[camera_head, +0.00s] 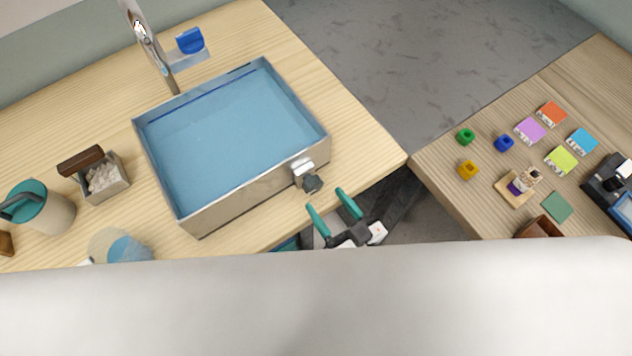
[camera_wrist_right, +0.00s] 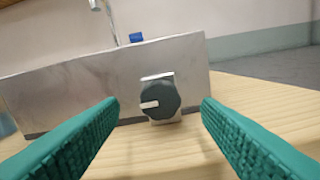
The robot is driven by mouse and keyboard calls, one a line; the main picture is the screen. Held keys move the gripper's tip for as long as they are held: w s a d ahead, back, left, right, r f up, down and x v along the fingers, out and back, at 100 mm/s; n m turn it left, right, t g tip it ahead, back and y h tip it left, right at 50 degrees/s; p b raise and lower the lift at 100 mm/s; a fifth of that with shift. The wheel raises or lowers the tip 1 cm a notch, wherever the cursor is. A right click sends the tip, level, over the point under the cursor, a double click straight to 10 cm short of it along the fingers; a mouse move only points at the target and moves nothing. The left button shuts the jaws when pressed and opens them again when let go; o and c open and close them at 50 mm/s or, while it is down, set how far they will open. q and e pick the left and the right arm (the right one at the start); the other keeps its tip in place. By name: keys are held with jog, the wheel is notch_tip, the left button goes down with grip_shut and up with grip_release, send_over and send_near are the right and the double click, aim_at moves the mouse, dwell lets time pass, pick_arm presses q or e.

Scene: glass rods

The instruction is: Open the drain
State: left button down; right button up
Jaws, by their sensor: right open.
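A metal sink basin (camera_head: 240,195) filled with blue water stands on the wooden counter. A dark round drain knob (camera_head: 313,184) sits on a small metal bracket (camera_head: 302,166) at the basin's front right. In the right wrist view the knob (camera_wrist_right: 160,99) faces me, with a white pointer mark toward the left. My right gripper (camera_head: 332,203) is open and empty, its green fingers aimed at the knob and apart from it. In the wrist view the fingers (camera_wrist_right: 160,110) lie to either side of the knob, nearer the camera. My left gripper is not in view.
A faucet (camera_head: 152,45) and a blue item (camera_head: 190,40) stand behind the basin. A small box (camera_head: 105,180), a green-lidded jug (camera_head: 50,210) and a clear vessel (camera_head: 118,246) are at the left. A second table (camera_head: 455,205) with small coloured objects is at the right.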

aim_at(316, 188)
jog(key=x, duration=0.5)
jog(key=shift+p, duration=0.35)
jog(key=c, duration=1)
